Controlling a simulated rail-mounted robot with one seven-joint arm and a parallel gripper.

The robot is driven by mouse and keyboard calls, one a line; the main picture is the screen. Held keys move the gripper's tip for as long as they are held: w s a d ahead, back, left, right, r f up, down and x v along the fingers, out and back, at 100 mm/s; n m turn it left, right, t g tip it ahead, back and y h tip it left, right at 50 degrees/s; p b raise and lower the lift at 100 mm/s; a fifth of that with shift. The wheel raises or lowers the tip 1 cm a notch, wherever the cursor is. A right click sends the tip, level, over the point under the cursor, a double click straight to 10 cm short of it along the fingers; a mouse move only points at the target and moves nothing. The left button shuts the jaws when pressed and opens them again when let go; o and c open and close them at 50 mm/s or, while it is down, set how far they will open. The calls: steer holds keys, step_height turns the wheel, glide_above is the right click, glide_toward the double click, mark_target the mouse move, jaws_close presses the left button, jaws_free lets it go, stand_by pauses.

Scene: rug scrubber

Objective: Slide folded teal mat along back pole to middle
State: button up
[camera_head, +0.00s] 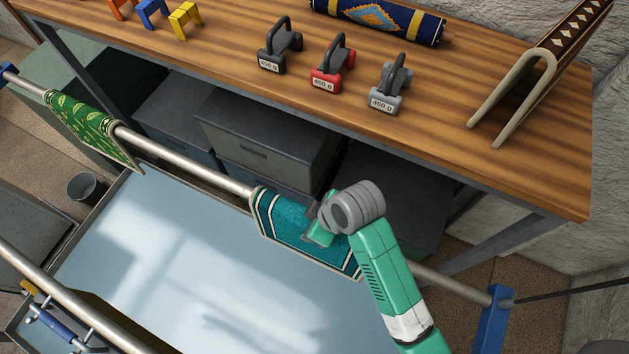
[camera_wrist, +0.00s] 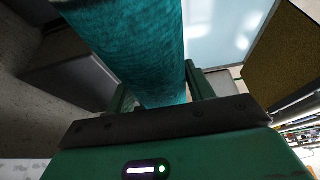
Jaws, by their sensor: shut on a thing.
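The folded teal mat (camera_head: 283,222) hangs over the back pole (camera_head: 190,164), right of the pole's middle, with a pale border stripe along its lower edge. My gripper (camera_head: 322,222) is at the mat's right part, and my wrist covers some of the mat and pole there. In the wrist view the teal mat (camera_wrist: 140,50) runs between the two fingers of my gripper (camera_wrist: 158,90), which are shut on it. The fingertips themselves are hidden by the cloth.
A green patterned mat (camera_head: 90,125) hangs on the same pole to the left. A wooden workbench (camera_head: 240,60) stands behind, with dark boxes (camera_head: 265,140) under it. A pale blue basin (camera_head: 170,250) lies below the pole. The pole between the two mats is clear.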

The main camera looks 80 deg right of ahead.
mark_target(233, 183)
steer(key=shift+w+d+p, duration=0.1)
steer(key=shift+w+d, duration=0.15)
steer(key=shift+w, duration=0.6)
steer(key=shift+w+d+p, duration=0.1)
steer(key=shift+w+d, duration=0.2)
steer(key=shift+w, duration=0.6)
steer(key=shift+w+d+p, duration=0.1)
steer(key=shift+w+d, duration=0.15)
steer(key=shift+w, duration=0.6)
steer(key=shift+w+d, duration=0.25)
steer(key=shift+w, duration=0.65)
steer(key=shift+w+d, duration=0.3)
steer(key=shift+w, duration=0.55)
steer(key=shift+w+d, duration=0.25)
steer(key=shift+w, duration=0.65)
steer(key=shift+w, duration=0.1)
steer(key=shift+w+d+b, duration=0.15)
steer(key=shift+w+d, duration=0.1)
steer(key=shift+w, duration=0.6)
steer(key=shift+w+d+b, duration=0.1)
steer(key=shift+w+d, duration=0.2)
steer(key=shift+w, duration=0.55)
steer(key=shift+w+d+b, duration=0.15)
steer(key=shift+w+d, duration=0.1)
steer(key=shift+w, duration=0.6)
